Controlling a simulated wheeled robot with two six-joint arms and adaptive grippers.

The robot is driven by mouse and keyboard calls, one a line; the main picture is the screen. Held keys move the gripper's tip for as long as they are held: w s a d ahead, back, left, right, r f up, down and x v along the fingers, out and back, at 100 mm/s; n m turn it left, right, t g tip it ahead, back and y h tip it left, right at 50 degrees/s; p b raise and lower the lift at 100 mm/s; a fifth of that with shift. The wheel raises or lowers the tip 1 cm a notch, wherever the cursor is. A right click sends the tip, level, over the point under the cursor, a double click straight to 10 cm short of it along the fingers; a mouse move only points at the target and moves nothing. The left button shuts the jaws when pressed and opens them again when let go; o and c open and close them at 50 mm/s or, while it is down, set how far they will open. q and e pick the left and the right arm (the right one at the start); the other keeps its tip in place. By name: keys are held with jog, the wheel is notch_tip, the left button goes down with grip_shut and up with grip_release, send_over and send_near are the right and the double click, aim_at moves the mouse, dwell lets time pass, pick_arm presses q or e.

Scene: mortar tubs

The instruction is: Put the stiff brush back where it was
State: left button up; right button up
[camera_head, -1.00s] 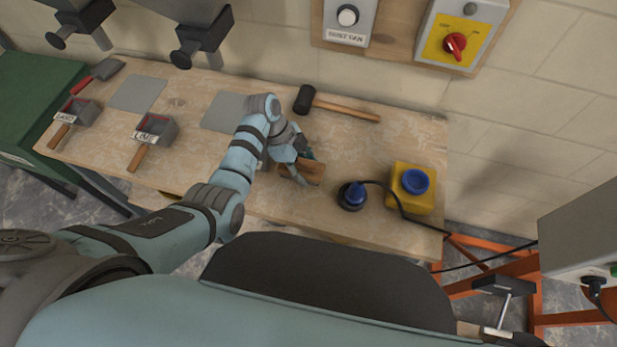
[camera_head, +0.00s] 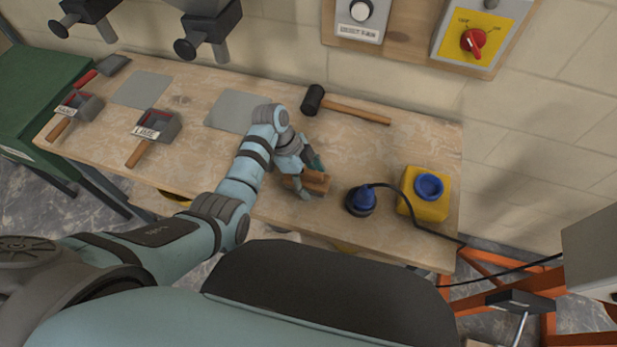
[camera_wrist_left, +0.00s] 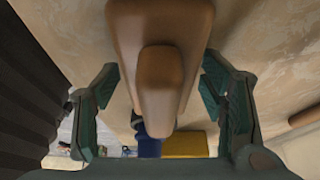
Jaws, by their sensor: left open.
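The stiff brush (camera_head: 316,180), with a brown wooden body, is on the workbench, partly hidden by my left gripper (camera_head: 312,180). In the left wrist view the brush (camera_wrist_left: 160,75) fills the upper middle, its narrower grip pointing at the camera. The left gripper (camera_wrist_left: 160,110) is open, with one green finger on each side of the brush and a visible gap on both sides. The bristles cannot be made out. My right gripper is not in view.
A mallet (camera_head: 345,108) lies behind the gripper. A blue-topped device (camera_head: 360,200) and a yellow container (camera_head: 424,196) stand to the right, with a black cable. Grey pads (camera_head: 232,110) and LIME (camera_head: 155,130) and SAND scoops lie left. The workbench (camera_head: 270,205) front edge is close.

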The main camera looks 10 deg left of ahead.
pick_arm(q)
jog(key=shift+r, duration=0.1)
jog(key=shift+a+r, duration=0.1)
jog(key=shift+r, duration=0.2)
jog(key=p+v, duration=0.2)
jog(key=v, duration=0.9)
jog(key=shift+r, duration=0.3)
jog(key=shift+w, duration=0.1)
